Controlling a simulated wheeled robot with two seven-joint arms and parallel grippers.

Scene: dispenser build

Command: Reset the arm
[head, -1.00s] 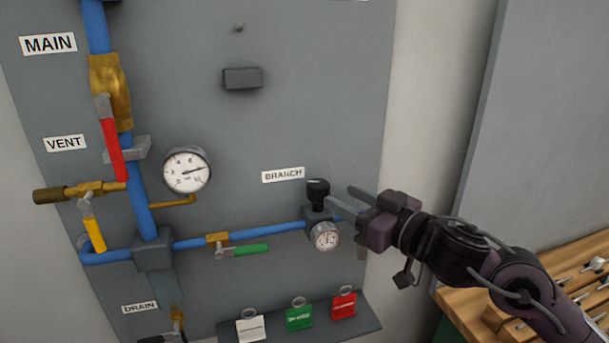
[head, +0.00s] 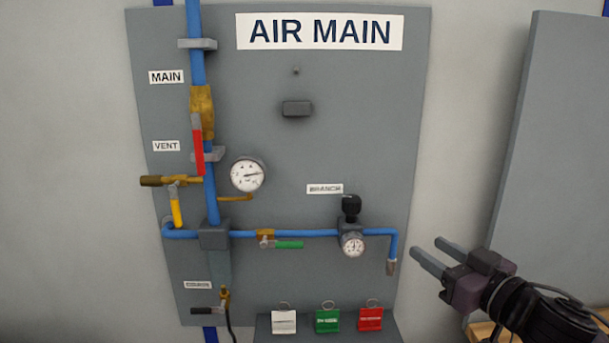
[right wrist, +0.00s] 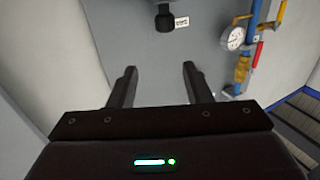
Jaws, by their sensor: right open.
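My right gripper (head: 434,254) is open and empty at the lower right of the head view, to the right of the grey panel (head: 340,150) and apart from it. Its two fingers also show in the right wrist view (right wrist: 159,72), spread with nothing between them. The black regulator knob (head: 351,206) sits above the small branch gauge (head: 353,244), left of the gripper. The knob also shows in the right wrist view (right wrist: 165,20), beyond the fingers. My left gripper is not in view.
The panel carries blue pipes, a red main handle (head: 198,145), a yellow vent handle (head: 176,207), a green branch handle (head: 288,245) and a larger gauge (head: 247,174). White (head: 284,321), green (head: 327,320) and red (head: 370,318) tags stand on the ledge below.

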